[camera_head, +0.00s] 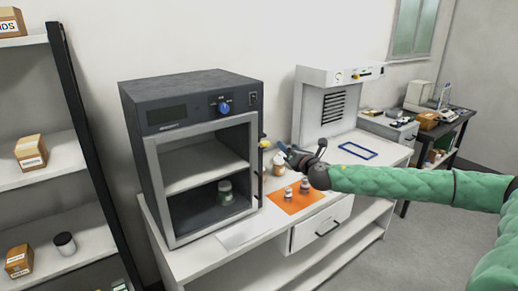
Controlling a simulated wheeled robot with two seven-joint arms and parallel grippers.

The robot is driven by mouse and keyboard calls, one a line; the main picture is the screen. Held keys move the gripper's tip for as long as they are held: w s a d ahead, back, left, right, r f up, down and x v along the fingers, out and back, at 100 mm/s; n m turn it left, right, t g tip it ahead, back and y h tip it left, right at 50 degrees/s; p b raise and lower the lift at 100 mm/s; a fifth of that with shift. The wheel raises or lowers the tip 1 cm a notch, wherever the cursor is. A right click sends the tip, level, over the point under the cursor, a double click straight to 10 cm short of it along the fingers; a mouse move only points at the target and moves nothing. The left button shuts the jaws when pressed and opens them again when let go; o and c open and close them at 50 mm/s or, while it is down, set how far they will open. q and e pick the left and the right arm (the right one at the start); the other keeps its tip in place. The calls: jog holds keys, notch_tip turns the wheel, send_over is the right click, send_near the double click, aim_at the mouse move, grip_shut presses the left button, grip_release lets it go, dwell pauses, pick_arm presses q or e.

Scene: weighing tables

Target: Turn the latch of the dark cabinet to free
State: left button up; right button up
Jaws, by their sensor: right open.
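The dark cabinet (190,88) stands on the white table, with a blue knob and small display on its top panel. Its light frame surrounds an interior where a shelf and a jar (225,191) show; I cannot tell whether a clear door covers it. A small yellow piece, perhaps the latch (264,144), shows at the cabinet's right edge; its turn position is too small to tell. My right gripper (284,150) is open just right of this yellow piece, pointing left toward it. I cannot tell whether they touch. My left gripper is not in view.
An orange mat (292,205) with small weights lies below my right gripper, near a pale bottle (278,165). A shelf (45,160) with boxes is at left.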

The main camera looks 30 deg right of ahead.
aim_at(267, 145)
jog(key=w+a+n+y+p, duration=0.1)
jog(key=w+n, duration=0.1)
jog(key=w+a+n+y+p, duration=0.1)
jog(key=w+n, duration=0.1)
jog(key=w+a+n+y+p, duration=0.1)
jog(key=w+a+n+p, duration=0.1)
jog(key=shift+w+f+n, duration=0.3)
jog(key=shift+f, duration=0.1)
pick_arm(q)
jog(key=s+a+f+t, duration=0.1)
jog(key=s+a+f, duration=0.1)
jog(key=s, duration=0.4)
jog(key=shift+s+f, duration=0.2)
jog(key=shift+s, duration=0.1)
pick_arm(e)
jog(key=shift+w+f, duration=0.2)
jog(key=shift+w, duration=0.45)
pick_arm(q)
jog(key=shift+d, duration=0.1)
pick_arm(e)
jog(key=c, duration=1)
